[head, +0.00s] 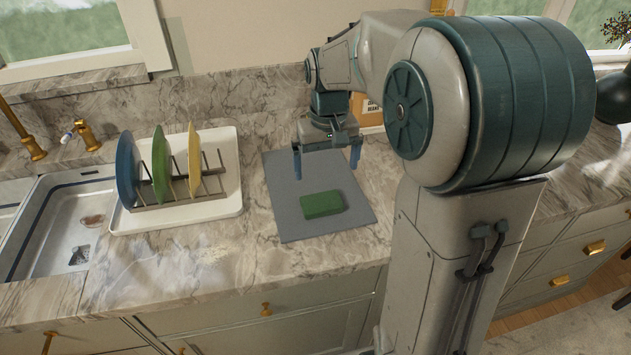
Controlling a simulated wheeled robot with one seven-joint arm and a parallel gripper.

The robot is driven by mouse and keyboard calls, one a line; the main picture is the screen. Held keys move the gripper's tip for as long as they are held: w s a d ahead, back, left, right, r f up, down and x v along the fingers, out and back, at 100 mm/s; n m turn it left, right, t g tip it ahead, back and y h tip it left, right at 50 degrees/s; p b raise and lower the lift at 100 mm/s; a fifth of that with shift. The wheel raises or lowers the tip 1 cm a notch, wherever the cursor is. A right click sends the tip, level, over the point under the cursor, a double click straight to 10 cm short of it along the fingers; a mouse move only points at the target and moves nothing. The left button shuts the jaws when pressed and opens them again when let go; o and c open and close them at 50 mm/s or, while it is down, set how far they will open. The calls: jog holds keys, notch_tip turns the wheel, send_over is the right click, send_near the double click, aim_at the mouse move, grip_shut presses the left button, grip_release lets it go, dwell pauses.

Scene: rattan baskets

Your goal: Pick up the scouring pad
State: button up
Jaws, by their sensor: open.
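A green scouring pad (322,204) lies flat on a grey mat (291,225) on the marble counter. The pad sits toward the front middle of the mat. My gripper (326,172) points down over the back part of the mat, behind and above the pad. Its two blue fingers are spread apart with nothing between them. The fingers do not appear to touch the pad.
A white tray (222,211) with a rack holding blue, green and yellow plates stands left of the mat. A sink (62,235) with brass taps is at the far left.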

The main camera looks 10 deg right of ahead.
jog(key=w, duration=0.1)
send_over(323, 205)
notch_tip(323, 205, down, 8)
jog(key=shift+s+d+f+p, duration=0.1)
jog(key=shift+s+p, duration=0.05)
jog(key=shift+p, duration=0.3)
jog(key=shift+f+p, duration=0.7)
jog(key=shift+f, duration=2.05)
jog(key=c, duration=0.7)
